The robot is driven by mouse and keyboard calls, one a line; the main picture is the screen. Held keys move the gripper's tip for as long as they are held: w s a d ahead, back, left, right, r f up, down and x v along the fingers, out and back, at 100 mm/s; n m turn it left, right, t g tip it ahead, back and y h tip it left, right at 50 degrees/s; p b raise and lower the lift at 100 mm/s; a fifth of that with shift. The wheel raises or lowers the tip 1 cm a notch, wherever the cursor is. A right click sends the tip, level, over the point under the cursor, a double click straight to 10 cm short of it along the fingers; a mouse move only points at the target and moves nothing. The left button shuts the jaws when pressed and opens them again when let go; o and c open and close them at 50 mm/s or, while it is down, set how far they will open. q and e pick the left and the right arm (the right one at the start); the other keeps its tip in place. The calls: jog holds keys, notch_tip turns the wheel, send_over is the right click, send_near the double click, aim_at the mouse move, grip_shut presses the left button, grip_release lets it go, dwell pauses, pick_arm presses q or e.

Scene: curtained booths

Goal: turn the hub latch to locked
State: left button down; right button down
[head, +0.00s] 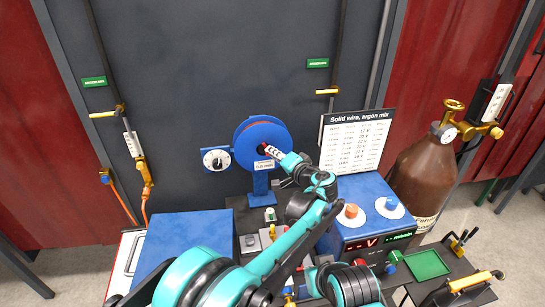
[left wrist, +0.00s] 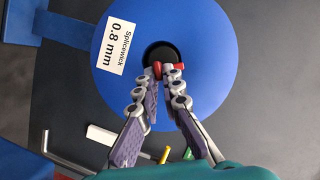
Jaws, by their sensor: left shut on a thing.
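The blue wire spool (head: 248,134) stands upright on a blue stand, with a "0.8 mm" label on its face. It fills the top of the left wrist view (left wrist: 205,40). The small red hub latch (left wrist: 177,67) sits at the dark hub in the spool's middle; in the head view it is mostly hidden by my gripper. My left gripper (left wrist: 157,72) has its fingertips together at the hub, shut on the latch. It also shows in the head view (head: 272,153), reaching the spool from the right. My right gripper is not in view.
A white dial (head: 216,159) on a blue box is left of the spool. A blue power unit (head: 365,210) with knobs and a settings chart (head: 355,140) stand to the right. A brown gas bottle (head: 422,175) is farther right. A blue box (head: 185,240) is at front left.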

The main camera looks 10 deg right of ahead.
pick_arm(q)
jog(key=m+t+b, duration=0.1)
jog(key=m, duration=0.1)
jog(key=f+m+y+b, duration=0.1)
jog(key=m, duration=0.2)
jog(key=shift+d+t+b, duration=0.15)
jog(key=shift+t+b, duration=0.25)
jog(key=shift+r, duration=0.1)
dwell(0.3)
jog(key=c, duration=1.7)
grip_release()
jog(key=shift+r, duration=0.1)
